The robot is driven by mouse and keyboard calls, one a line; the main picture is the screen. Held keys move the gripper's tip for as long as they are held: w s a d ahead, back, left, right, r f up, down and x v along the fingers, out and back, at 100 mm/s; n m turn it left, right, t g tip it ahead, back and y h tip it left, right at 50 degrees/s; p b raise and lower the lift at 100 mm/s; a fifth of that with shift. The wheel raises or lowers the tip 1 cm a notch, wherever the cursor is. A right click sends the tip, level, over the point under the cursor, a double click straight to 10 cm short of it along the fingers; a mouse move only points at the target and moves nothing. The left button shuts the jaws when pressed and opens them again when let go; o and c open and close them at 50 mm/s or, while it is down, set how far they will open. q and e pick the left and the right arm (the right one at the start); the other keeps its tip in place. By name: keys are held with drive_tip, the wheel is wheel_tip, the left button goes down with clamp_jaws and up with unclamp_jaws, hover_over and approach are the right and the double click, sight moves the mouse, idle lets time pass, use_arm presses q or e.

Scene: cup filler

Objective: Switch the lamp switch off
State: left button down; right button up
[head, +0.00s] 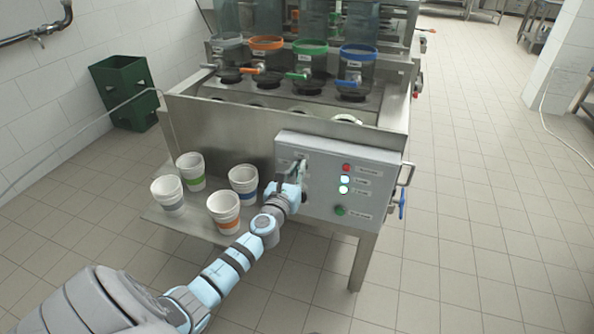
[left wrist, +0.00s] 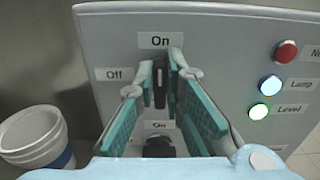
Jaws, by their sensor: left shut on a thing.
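The control panel (head: 325,185) is a grey box on the front of the steel machine. In the left wrist view its upper switch has a black knob (left wrist: 159,84) standing upright under the "On" label (left wrist: 160,40), with an "Off" label (left wrist: 114,74) to the left. My left gripper (head: 299,170) is at this switch. Its teal-padded fingers (left wrist: 160,88) are shut on the knob from both sides. The lamp light (left wrist: 271,86) glows pale blue-white. A second black knob (left wrist: 158,146) sits below, partly hidden by my gripper. My right gripper is not in view.
Stacked cups with blue (head: 243,181), orange (head: 223,208), green (head: 191,168) and grey (head: 168,193) bands stand on the shelf left of my arm. A red light (head: 346,167) and a green button (head: 340,210) are on the panel. A blue-handled valve (head: 402,204) is at its right.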

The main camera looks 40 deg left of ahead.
use_arm(q)
drive_tip(key=shift+n, duration=0.3)
drive_tip(key=n+b, duration=0.2)
drive_tip(key=n, duration=0.3)
drive_tip(key=f+n+b, duration=0.1)
drive_tip(key=n+b, duration=0.1)
drive_tip(key=n, duration=0.4)
drive_tip(key=a+n+b, duration=0.1)
drive_tip(key=n, duration=0.5)
drive_tip(key=shift+s+a+f+b, duration=0.1)
drive_tip(key=shift+s+f+b, duration=0.1)
drive_tip(key=shift+b, duration=0.2)
drive_tip(key=c, duration=1.7)
unclamp_jaws()
